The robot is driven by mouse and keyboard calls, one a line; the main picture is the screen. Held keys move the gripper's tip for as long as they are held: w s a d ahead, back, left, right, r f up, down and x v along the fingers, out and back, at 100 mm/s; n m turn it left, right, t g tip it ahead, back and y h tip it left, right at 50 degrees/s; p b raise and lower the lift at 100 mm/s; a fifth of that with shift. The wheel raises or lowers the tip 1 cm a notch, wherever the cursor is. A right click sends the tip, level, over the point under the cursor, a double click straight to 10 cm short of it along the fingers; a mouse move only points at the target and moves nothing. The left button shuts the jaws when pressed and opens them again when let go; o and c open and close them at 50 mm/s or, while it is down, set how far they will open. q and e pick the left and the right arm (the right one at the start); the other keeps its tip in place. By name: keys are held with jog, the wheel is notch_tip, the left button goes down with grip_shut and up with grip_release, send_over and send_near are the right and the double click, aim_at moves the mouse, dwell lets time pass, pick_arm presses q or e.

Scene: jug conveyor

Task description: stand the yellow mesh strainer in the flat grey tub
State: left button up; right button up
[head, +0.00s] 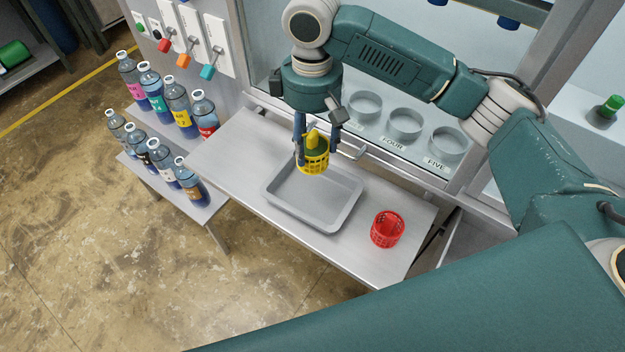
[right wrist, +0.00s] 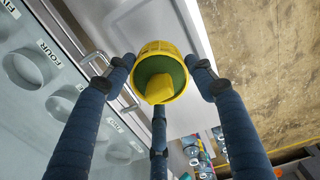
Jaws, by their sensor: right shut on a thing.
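The yellow mesh strainer (head: 314,166) is upright in my right gripper (head: 314,154), whose fingers close around its upper part. In the right wrist view the strainer (right wrist: 161,52) sits between the fingertips, showing its round rim, a green inside and a yellow knob. The flat grey tub (head: 330,217) lies on the metal table, and its inside looks empty. The strainer appears over the tub's back part, seemingly above it; its exact height is hard to tell. My left gripper is not in view.
A red mesh basket (head: 388,229) stands on the table (head: 235,150) right of the tub. Several labelled bottles (head: 178,108) stand at the left. A glass-fronted cabinet with round holders (head: 405,124) and a handle (head: 353,150) is close behind. The table's left part is clear.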

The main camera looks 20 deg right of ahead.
notch_tip(320, 180, down, 14)
jog(key=shift+f+p, duration=0.15)
jog(key=shift+p, duration=0.7)
jog(key=o, duration=1.2)
jog(key=shift+f, duration=0.1)
notch_tip(320, 180, up, 12)
jog(key=shift+r+b, duration=0.15)
jog(key=shift+b, duration=0.95)
